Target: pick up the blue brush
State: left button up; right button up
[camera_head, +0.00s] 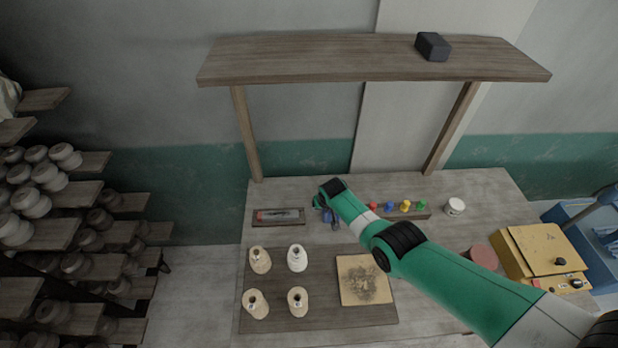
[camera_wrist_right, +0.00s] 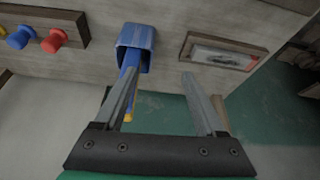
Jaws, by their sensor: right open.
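In the right wrist view a blue brush (camera_wrist_right: 128,83) with a yellow end (camera_wrist_right: 128,117) sticks out of a blue cup (camera_wrist_right: 136,38). My right gripper (camera_wrist_right: 160,74) is open and empty there. Its left finger overlaps part of the brush in the picture, and the brush is not centred between the fingers. In the head view my right arm reaches over the table, and the cup (camera_head: 331,217) shows only partly beside its end. The brush cannot be made out there. My left gripper is not in view.
A shallow wooden tray (camera_head: 258,223) with a red-ended tool lies left of the cup. A rack (camera_head: 425,214) with red, blue, yellow and green pieces is on the right. Several pale clay vessels stand on a dark board (camera_head: 280,326) in front. A shelf (camera_head: 320,60) spans above.

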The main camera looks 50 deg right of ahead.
pick_arm(q)
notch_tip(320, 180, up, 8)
jog(key=p, duration=0.5)
pick_arm(e)
jog(key=s+d+r+m, duration=0.1)
jog(key=s+d+r, duration=0.2)
jog(key=r, duration=0.5)
pick_arm(q)
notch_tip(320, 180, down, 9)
jog(key=b, duration=0.9)
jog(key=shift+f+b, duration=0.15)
jog(key=shift+b, duration=0.2)
pick_arm(e)
jog(key=x, duration=0.7)
jog(key=shift+d, duration=0.25)
pick_arm(q)
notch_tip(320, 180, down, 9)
jog(key=b, duration=0.8)
jog(key=shift+b, duration=0.3)
pick_arm(e)
jog(key=x, duration=0.5)
jog(key=shift+s+d, duration=0.15)
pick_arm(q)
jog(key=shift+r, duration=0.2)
pick_arm(e)
grip_shut()
